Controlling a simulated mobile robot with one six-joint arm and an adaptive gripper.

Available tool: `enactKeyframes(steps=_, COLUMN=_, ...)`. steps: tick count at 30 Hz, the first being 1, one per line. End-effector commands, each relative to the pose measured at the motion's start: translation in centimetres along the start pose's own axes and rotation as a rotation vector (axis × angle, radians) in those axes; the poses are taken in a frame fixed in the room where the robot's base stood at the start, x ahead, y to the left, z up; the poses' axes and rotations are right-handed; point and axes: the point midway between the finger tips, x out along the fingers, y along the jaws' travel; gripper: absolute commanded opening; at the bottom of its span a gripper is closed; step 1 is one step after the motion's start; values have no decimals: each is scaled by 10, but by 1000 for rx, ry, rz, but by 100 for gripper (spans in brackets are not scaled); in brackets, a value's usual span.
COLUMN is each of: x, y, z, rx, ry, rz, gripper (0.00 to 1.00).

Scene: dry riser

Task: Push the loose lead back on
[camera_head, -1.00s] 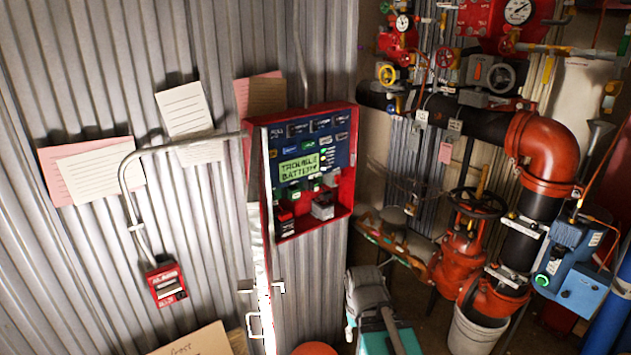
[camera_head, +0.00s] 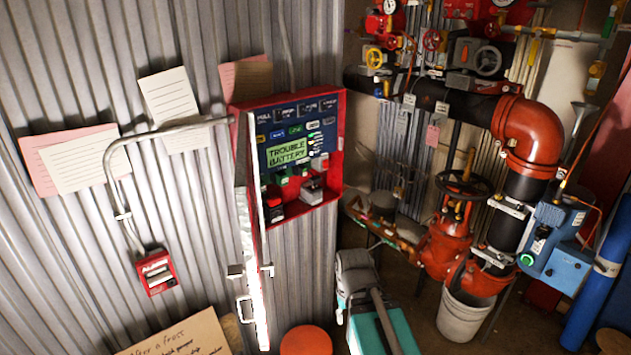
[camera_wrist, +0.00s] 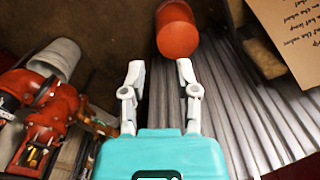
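The red alarm panel (camera_head: 337,160) hangs open on the corrugated wall in the head view. Its display (camera_head: 289,151) reads "TROUBLE BATTERY". Two small battery-like blocks, one dark with red (camera_head: 272,210) and one grey (camera_head: 311,191), sit in the bottom of the panel. The loose lead is too small to make out. My gripper (camera_wrist: 158,68) is open and empty in the wrist view, its two white fingers apart and pointing towards an orange cylinder. In the head view my teal and grey arm is low in the middle, below the panel; its fingertips are not clear there.
The panel's door (camera_head: 252,230) stands swung open on the left. A red alarm pull box (camera_head: 156,272) and paper notes (camera_head: 85,160) are on the wall. An orange cylinder (camera_head: 306,341) stands below. Red pipes (camera_head: 528,130), a valve (camera_head: 452,235) and a white bucket (camera_head: 463,313) fill the right.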

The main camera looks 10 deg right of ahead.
Motion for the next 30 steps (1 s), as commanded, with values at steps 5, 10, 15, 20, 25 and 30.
enactKeyframes(steps=5, x=0, y=0, z=0, rx=0, ry=0, rz=0, gripper=40)
enactKeyframes(steps=10, x=0, y=0, z=0, rx=0, ry=0, rz=0, gripper=36)
enactKeyframes(steps=15, x=-4, y=0, z=-6, rx=-8, ry=7, rz=-6, gripper=5)
enactKeyframes(steps=20, x=-19, y=-2, z=-27, rx=-39, ry=36, rz=-30, gripper=0)
enactKeyframes(steps=25, x=-48, y=-6, z=-69, rx=-104, ry=101, rz=-78, gripper=0)
enactKeyframes(steps=30, x=-83, y=-7, z=-122, rx=-182, ry=194, rz=-130, gripper=0)
